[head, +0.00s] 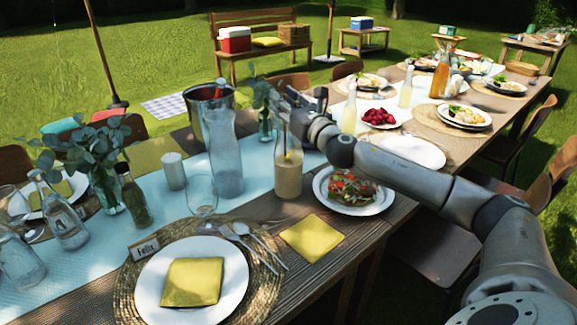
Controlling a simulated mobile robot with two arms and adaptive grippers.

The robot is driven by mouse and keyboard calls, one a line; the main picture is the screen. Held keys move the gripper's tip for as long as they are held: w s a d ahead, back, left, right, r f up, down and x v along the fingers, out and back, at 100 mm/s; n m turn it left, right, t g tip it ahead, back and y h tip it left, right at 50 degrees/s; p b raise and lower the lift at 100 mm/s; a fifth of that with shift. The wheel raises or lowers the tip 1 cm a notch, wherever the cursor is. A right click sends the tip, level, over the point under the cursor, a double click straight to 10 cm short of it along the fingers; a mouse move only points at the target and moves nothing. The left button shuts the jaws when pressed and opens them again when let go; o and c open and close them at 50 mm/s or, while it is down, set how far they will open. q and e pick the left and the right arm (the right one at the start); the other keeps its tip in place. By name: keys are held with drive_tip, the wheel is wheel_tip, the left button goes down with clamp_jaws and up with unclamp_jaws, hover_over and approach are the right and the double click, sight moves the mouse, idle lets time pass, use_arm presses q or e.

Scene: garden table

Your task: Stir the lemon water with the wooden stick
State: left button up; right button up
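A clear glass bottle (288,172) with cloudy beige liquid stands upright near the table's middle; it may be the lemon water. A thin orange-brown piece, perhaps the wooden stick (288,147), shows inside its upper part. My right gripper (272,97) is at the bottle's mouth level, just above or behind it as seen here. Its fingers are small and partly overlap the ice bucket and plant behind, so I cannot tell if it is open or shut, or holds the stick. My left gripper is not in view.
A tall clear carafe (222,155) and a metal bucket (208,93) stand left of the bottle. A plate with salad-topped food (353,208) lies close at its right. Bottles and plates crowd the far table.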

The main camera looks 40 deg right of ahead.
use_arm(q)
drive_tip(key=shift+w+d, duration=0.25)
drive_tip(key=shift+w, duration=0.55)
use_arm(e)
drive_tip(key=s+f, duration=0.1)
drive_tip(key=s, duration=0.6)
drive_tip(key=shift+s+f, duration=0.2)
drive_tip(key=shift+s, duration=0.2)
drive_tip(key=shift+a, duration=0.1)
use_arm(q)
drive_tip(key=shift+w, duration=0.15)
use_arm(e)
drive_tip(key=shift+w, duration=0.1)
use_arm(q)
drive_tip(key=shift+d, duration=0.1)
use_arm(e)
drive_tip(key=w+r, duration=0.1)
drive_tip(key=w, duration=0.6)
drive_tip(key=shift+w+r, duration=0.2)
drive_tip(key=shift+w, duration=0.15)
drive_tip(key=shift+s+f, duration=0.1)
drive_tip(key=shift+s, duration=0.05)
